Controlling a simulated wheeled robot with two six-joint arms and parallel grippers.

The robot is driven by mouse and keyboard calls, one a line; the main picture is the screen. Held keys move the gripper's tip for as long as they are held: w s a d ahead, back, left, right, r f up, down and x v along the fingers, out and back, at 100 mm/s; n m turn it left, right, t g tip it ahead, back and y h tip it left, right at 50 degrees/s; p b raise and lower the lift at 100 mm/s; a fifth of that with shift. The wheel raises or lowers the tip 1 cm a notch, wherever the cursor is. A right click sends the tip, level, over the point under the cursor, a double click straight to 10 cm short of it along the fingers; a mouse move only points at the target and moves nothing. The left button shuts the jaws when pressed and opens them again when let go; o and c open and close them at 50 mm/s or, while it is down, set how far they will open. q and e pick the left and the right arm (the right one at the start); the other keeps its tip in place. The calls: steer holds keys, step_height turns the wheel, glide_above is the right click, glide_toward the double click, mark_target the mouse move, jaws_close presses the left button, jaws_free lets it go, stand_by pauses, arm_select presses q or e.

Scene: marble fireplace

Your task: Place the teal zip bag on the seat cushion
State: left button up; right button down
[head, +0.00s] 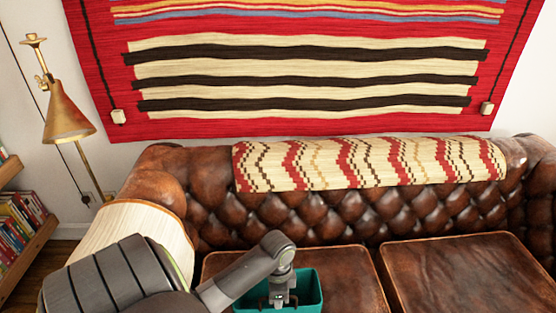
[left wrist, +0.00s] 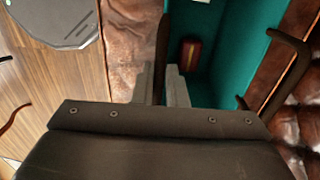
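The teal zip bag (head: 312,287) shows at the bottom of the head view, open at the top, over the front of the left brown leather seat cushion (head: 345,267). I cannot tell whether its base touches the cushion. My left gripper (head: 279,301) reaches down at the bag. In the left wrist view its two grey fingers (left wrist: 163,88) stand close on either side of a dark upright handle at the bag's near side. The bag's teal inside (left wrist: 235,45) holds a small red and yellow item (left wrist: 190,54). My right gripper is not in view.
A second seat cushion (head: 467,275) to the right is bare. A patterned throw (head: 370,163) lies over the tufted backrest. The left armrest carries a pale slatted cover (head: 135,228). A brass lamp (head: 66,115) and bookshelf (head: 22,225) stand at left.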

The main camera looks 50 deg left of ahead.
arm_select(q)
steer(key=o, duration=0.3)
steer(key=shift+a+f, duration=0.1)
steer(key=shift+o, duration=0.2)
step_height(320, 180, up, 12)
steer(key=p, duration=0.1)
steer(key=shift+w+a, duration=0.45)
